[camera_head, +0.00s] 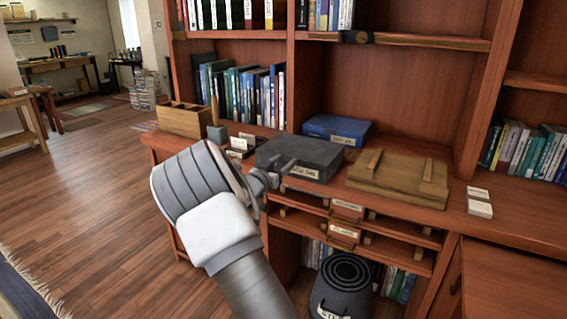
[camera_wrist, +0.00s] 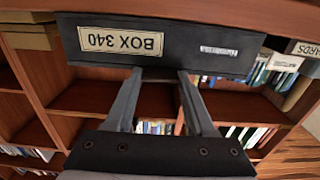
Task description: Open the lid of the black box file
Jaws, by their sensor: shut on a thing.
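The black box file (camera_head: 305,152) lies on the desk counter with its lid down flat, as far as I can see. Its front face carries a pale label; in the wrist view the box file (camera_wrist: 185,50) appears upside down, with the label "BOX 340" and a small lighter strip. My gripper (camera_head: 284,166) is at the front edge of the box file, near its left part. In the wrist view the fingers of my gripper (camera_wrist: 162,76) reach up to the front face and are shut on its edge. The fingertips' exact contact is hidden behind the face.
A blue box file (camera_head: 337,128) lies behind, and a wooden crate (camera_head: 395,180) with slats stands to the right. Small cards (camera_head: 479,205) lie farther right. A wooden organizer (camera_head: 184,120) and small card stands (camera_head: 240,146) are left. Shelf dividers and a dark bin (camera_head: 343,292) are below.

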